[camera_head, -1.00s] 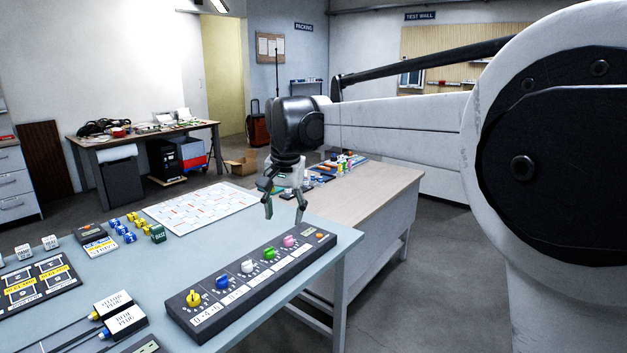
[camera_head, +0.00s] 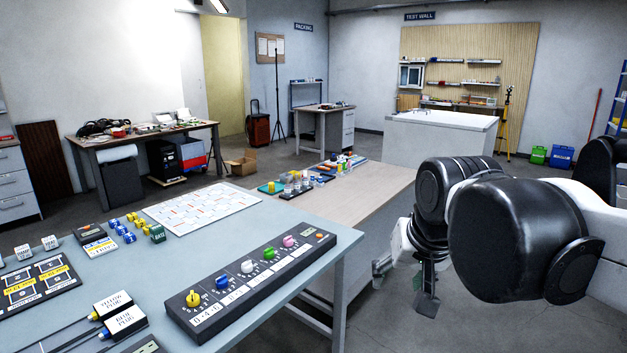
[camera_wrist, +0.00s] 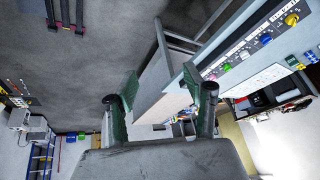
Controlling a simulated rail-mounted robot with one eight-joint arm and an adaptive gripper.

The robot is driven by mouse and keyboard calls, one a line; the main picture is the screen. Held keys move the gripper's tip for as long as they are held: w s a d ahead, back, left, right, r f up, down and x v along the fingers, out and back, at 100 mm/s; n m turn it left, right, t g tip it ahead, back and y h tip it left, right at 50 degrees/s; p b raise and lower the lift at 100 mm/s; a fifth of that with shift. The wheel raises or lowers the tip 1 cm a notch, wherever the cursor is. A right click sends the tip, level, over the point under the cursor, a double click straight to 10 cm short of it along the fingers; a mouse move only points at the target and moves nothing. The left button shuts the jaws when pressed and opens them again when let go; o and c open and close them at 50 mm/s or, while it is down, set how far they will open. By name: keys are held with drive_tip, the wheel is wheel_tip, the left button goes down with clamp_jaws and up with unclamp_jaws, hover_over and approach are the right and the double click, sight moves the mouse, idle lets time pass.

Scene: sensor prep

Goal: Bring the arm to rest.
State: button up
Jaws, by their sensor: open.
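My gripper (camera_head: 402,284) hangs in the air at the right of the head view, beside the right end of the benches and over the floor. In the wrist view its two green fingers (camera_wrist: 160,112) stand wide apart with nothing between them. It touches nothing that I can see. My wrist and forearm fill the lower right of the head view and hide part of the gripper.
A dark knob panel (camera_head: 252,283) lies on the grey-blue table (camera_head: 180,250), left of my gripper. A wooden-topped bench (camera_head: 372,187) stands behind it with small parts on top. A white counter (camera_head: 440,142) stands farther back. Open floor lies around my arm.

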drive_tip(key=s+d+f+t, duration=0.1)
drive_tip(key=s+d+f, duration=0.4)
drive_tip(key=s+f, duration=0.3)
drive_tip(key=s, duration=0.2)
drive_tip(key=shift+s+d+n+t+h, duration=0.2)
drive_tip(key=shift+s+n+t+h, duration=0.1)
drive_tip(key=shift+s+n, duration=0.1)
idle(1.1)
